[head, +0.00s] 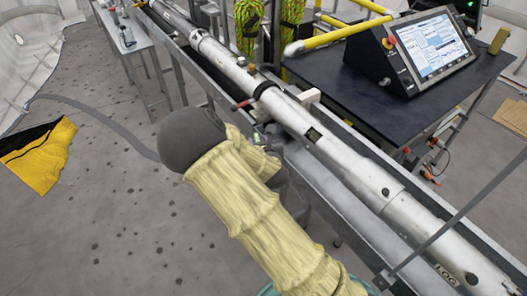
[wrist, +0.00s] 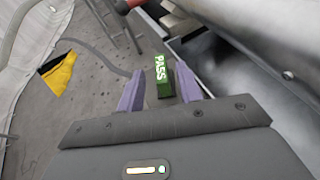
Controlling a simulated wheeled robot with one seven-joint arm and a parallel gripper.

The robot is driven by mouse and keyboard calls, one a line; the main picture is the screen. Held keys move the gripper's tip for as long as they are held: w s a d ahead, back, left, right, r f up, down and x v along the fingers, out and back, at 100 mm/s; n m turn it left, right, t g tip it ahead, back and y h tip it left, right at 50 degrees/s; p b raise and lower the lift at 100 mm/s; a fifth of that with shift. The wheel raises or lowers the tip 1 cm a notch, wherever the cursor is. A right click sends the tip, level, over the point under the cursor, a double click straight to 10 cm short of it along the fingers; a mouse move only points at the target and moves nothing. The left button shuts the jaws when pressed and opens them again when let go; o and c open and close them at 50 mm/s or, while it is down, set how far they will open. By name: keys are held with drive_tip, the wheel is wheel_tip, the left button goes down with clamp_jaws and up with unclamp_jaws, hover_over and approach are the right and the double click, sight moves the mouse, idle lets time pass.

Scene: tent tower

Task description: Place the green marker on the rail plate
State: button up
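The green marker (wrist: 162,76) is a small green block with white "PASS" lettering. In the wrist view it is between the two purple fingers of my gripper (wrist: 159,85), with floor behind it and no support visible under it. The gripper appears shut on it, though a thin gap shows on its left side. In the head view, my cream-sleeved arm hides most of the gripper (head: 264,143), which is beside the near edge of the long rail (head: 328,172). I cannot clearly pick out the rail plate in either view.
A long silver tube (head: 295,112) lies along the rail, with a red-handled part (head: 241,104) near my gripper. A dark table (head: 345,86) with a screen console (head: 420,50) stands beyond. A yellow-black cloth (head: 40,155) lies on the open floor at left.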

drive_tip(key=p+v, duration=0.8)
drive_tip(key=v, duration=0.2)
drive_tip(key=shift+s+r, duration=0.2)
drive_tip(key=shift+s, duration=0.1)
idle(0.8)
drive_tip(key=s+d+m+g+h, duration=0.1)
drive_tip(key=d+m+g+h, duration=0.2)
drive_tip(key=m, duration=0.7)
drive_tip(key=s+d+m+g+h, duration=0.1)
drive_tip(key=s+d+m+g, duration=0.1)
drive_tip(key=d+m, duration=0.55)
drive_tip(key=s+d+r+m+g, duration=0.1)
drive_tip(key=s+r+m+g, duration=0.2)
drive_tip(key=s+r+m, duration=0.3)
drive_tip(key=s+d+r+m+g+y, duration=0.1)
drive_tip(key=s+r+m, duration=0.4)
drive_tip(key=m, duration=1)
drive_tip(key=shift+s+d+r+g, duration=0.35)
drive_tip(key=shift+s+d+g, duration=0.25)
drive_tip(key=shift+d+g, duration=0.25)
drive_tip(key=shift+a, duration=0.1)
